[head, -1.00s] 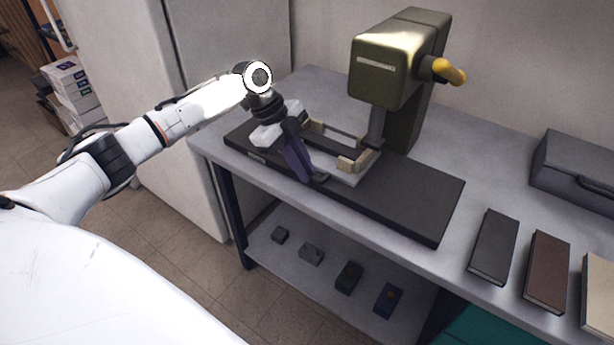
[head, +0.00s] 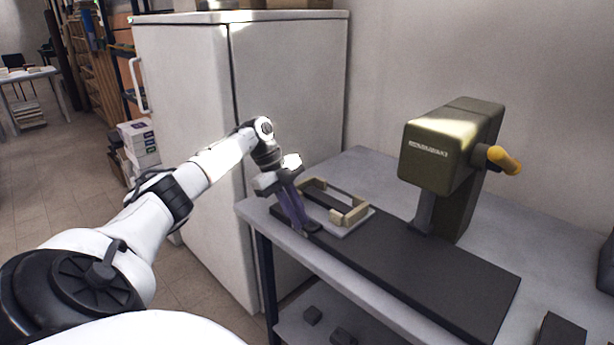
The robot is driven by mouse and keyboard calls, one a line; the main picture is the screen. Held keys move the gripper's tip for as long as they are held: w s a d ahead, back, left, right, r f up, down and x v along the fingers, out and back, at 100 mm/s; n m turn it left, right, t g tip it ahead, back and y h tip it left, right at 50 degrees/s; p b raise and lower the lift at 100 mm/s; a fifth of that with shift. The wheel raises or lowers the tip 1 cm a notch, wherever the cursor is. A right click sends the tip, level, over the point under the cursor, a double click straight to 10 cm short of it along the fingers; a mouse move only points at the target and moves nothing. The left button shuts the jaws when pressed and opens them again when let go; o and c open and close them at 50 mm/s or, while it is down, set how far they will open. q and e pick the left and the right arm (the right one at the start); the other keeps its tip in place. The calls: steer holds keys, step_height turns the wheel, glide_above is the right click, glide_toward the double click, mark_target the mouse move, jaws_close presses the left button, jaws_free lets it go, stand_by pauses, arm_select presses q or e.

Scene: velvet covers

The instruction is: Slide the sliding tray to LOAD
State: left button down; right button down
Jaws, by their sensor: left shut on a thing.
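The fingers hide the exact place of the grip and part of the tray's near edge. I cannot read a LOAD mark. My right gripper is out of view.
The base lies on a grey workbench (head: 375,165). A white cabinet (head: 190,130) stands close behind my left arm. The press has a yellow-tipped handle (head: 504,160) on its right. The base right of the tray is bare. Small dark blocks lie on the lower shelf.

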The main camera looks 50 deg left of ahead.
arm_select(q)
steer(key=shift+s+a, duration=0.1)
steer(key=shift+a, duration=0.3)
steer(key=c, duration=1.8)
jaws_free()
steer(key=shift+d, duration=0.15)
steer(key=v, duration=1)
steer(key=shift+r, duration=0.2)
